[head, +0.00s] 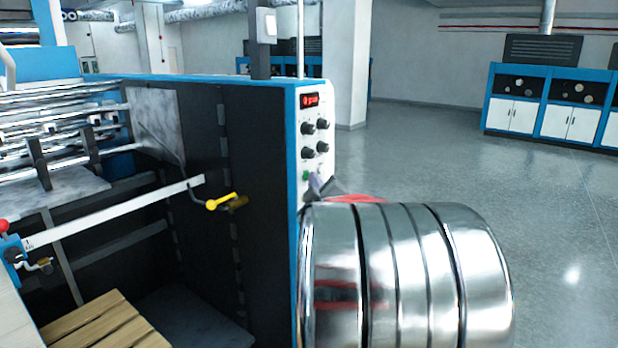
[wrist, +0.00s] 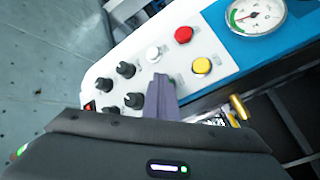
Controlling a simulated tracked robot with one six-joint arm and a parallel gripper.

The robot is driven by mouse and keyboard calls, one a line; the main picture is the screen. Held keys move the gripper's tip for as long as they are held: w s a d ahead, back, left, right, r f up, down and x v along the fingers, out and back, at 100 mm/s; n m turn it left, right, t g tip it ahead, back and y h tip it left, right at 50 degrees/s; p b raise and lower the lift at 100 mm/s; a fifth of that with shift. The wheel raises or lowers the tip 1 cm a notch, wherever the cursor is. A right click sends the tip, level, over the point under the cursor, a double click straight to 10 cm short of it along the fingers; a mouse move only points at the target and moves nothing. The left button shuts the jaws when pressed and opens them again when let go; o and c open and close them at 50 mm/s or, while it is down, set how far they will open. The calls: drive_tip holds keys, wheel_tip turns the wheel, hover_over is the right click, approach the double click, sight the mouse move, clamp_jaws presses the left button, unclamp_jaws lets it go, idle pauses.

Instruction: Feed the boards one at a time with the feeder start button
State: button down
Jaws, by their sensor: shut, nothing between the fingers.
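The control panel (head: 318,130) is a white strip on the end of the blue-edged machine. It has a red display (head: 310,100), black knobs (head: 315,137) and a green button (head: 306,175). In the wrist view it shows a white button (wrist: 153,53), a red button (wrist: 183,34) and a yellow button (wrist: 201,66). No label is readable, so I cannot tell which starts the feeder. My gripper (wrist: 162,82) is shut and empty, its purple-grey fingers pointing at the panel, just below the white button. Whether they touch is unclear. No board stack is clearly seen.
A wooden pallet (head: 105,325) lies low inside the machine. A white bar (head: 115,212) and a yellow-handled lever (head: 222,202) are on its open side. A gauge (wrist: 257,14) sits beside the buttons. The floor (head: 440,140) to the right is clear up to blue-white cabinets (head: 545,105).

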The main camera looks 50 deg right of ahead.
drive_tip(key=shift+s, duration=0.8)
